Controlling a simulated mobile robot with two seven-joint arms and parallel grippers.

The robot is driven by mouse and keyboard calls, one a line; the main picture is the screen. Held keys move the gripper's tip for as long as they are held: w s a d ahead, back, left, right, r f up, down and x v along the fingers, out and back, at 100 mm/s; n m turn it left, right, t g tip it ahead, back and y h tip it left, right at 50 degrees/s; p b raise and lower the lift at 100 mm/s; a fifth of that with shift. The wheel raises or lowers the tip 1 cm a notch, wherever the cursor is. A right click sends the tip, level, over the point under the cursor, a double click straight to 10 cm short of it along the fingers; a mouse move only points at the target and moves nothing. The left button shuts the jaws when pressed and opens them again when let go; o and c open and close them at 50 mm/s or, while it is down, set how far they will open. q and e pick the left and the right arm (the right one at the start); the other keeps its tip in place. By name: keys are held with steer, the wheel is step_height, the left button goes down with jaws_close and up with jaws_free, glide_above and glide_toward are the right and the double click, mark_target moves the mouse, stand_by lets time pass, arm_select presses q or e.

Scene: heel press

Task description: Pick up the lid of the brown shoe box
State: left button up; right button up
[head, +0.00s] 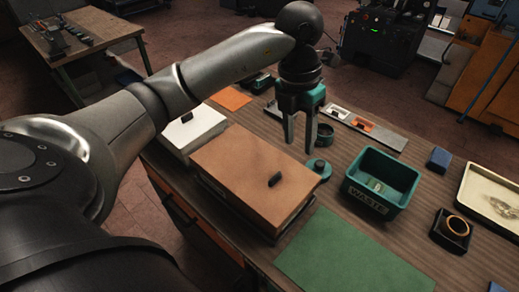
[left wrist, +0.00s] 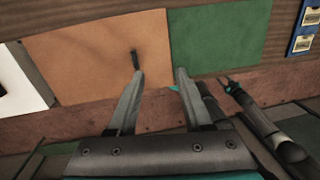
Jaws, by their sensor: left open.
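The brown shoe box (head: 236,205) stands on the workbench with its flat brown lid (head: 240,165) on top. A small black knob (head: 274,180) rises from the lid, right of its middle. My left gripper (head: 301,148) is open and empty, fingers pointing down, up and beyond the knob in the head view. In the left wrist view the lid (left wrist: 80,60) fills the left half. The knob (left wrist: 134,60) shows just past the tip of the left finger, not between the fingers; the open gripper (left wrist: 160,74) shows there too.
A white box (head: 192,128) stands close left of the brown box. A teal waste bin (head: 382,181), a round teal-topped item (head: 319,168) and a black holder with a ring (head: 452,229) stand to the right. A green mat (head: 345,255) lies flat in front.

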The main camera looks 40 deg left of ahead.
arm_select(q)
steer(key=a+y, duration=0.1)
steer(key=a, duration=0.2)
glide_above(277, 174)
steer(key=shift+n+y, duration=0.3)
steer(key=f, duration=0.5)
steer(key=d+f, duration=0.1)
steer(key=f, duration=0.2)
steer(key=shift+w+p, duration=0.2)
steer(key=shift+p, duration=0.15)
steer(key=f, duration=0.3)
steer(key=a+f+p, duration=0.1)
steer(key=f, duration=0.1)
steer(key=shift+s+f, duration=0.2)
steer(key=shift+f, duration=0.45)
jaws_close()
